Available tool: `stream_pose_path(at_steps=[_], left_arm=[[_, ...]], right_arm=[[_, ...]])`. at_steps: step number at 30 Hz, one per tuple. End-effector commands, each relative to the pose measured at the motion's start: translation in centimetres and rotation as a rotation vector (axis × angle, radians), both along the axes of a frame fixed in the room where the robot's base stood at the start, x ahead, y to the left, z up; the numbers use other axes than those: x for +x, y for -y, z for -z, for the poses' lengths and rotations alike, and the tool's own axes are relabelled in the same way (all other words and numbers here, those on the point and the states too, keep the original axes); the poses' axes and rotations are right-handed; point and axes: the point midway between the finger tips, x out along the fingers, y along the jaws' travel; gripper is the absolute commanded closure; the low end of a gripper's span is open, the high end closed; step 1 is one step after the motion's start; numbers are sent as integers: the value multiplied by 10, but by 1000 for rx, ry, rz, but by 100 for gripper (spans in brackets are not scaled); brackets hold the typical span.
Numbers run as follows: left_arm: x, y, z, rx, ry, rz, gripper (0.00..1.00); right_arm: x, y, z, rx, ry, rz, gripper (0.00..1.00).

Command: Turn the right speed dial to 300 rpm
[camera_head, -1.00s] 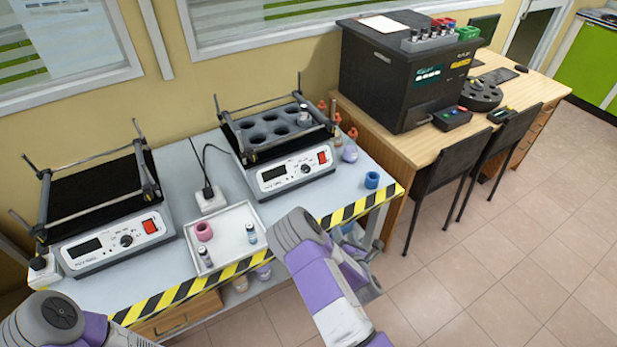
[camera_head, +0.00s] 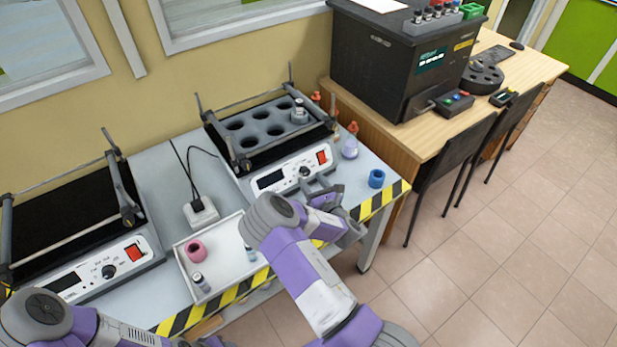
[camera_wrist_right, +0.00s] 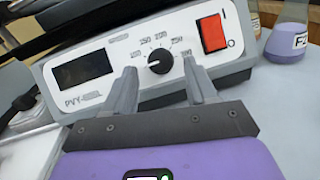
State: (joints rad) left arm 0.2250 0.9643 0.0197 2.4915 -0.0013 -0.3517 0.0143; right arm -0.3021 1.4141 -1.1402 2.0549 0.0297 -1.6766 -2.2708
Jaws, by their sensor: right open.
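The right speed dial (camera_head: 305,171) is a black round knob on the white front panel of the right shaker (camera_head: 285,170). In the right wrist view the dial (camera_wrist_right: 160,61) has printed speed numbers around its top and sides; its pointer setting is too small to read surely. My right gripper (camera_head: 320,186) is in front of this panel. In the wrist view its open fingers (camera_wrist_right: 158,70) point at the panel, one on each side of the dial, apart from it. Only part of my left arm shows at the lower left; its gripper is not visible.
A red switch (camera_wrist_right: 212,33) is close right of the dial, and a dark display (camera_wrist_right: 82,65) is left. A flask (camera_head: 350,148) and blue ring (camera_head: 376,178) stand right of the shaker. A white tray (camera_head: 222,272) lies front left; another shaker (camera_head: 100,265) stands left.

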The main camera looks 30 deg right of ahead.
Motion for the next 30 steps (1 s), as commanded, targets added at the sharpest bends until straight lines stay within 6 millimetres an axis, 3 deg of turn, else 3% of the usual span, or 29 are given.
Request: stream_pose_path(at_steps=[6, 15, 25, 30], left_arm=[[0, 0, 4, 0, 1, 0, 57], [1, 0, 4, 0, 1, 0, 57], [0, 0, 4, 0, 1, 0, 57], [0, 0, 3, 0, 1, 0, 57]], right_arm=[[20, 1, 0, 1, 2, 0, 43], [22, 2, 0, 1, 0, 1, 44], [22, 2, 0, 1, 0, 1, 95], [22, 2, 0, 6, -1, 4, 98]])
